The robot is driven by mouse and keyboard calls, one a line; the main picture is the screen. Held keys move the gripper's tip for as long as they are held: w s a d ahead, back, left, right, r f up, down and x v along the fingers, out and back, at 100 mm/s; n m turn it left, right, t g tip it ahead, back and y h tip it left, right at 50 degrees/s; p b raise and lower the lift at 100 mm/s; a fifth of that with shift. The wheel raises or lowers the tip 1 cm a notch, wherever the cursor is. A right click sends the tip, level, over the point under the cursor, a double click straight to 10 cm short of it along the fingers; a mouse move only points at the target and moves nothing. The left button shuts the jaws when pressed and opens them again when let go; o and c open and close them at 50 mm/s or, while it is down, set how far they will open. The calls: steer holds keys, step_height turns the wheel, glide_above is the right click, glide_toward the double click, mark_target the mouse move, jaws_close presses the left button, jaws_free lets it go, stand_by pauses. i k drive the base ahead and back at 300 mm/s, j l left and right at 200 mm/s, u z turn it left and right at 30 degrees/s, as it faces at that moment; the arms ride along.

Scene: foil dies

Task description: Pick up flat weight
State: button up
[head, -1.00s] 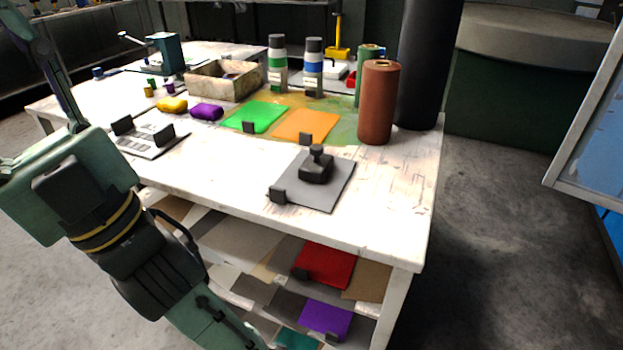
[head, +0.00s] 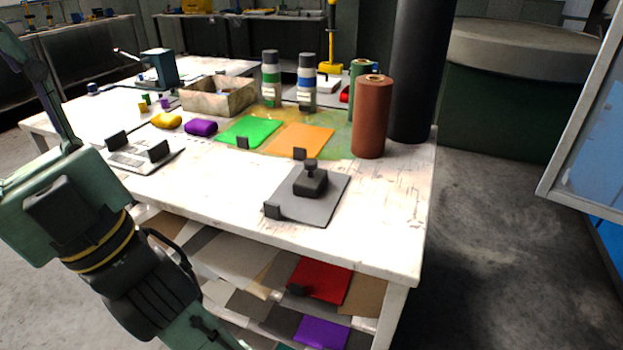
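A dark block with a knob on top (head: 311,183), which looks like the flat weight, rests upright on a grey sheet (head: 291,209) near the front right of the white worktable (head: 385,215). Nothing touches the block from above. My arm fills the left side of the head view, but my gripper is out of the frame.
Green (head: 250,131) and orange (head: 302,139) sheets lie behind the grey sheet. A brown roll (head: 371,117) and a tall black cylinder (head: 415,75) stand at the right. Two bottles, an open box (head: 218,97) and purple (head: 201,128) and yellow lumps lie farther back. Sheets fill shelves below.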

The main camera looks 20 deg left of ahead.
mark_target(310, 182)
steer(key=l+u, duration=0.1)
steer(key=l, duration=1.35)
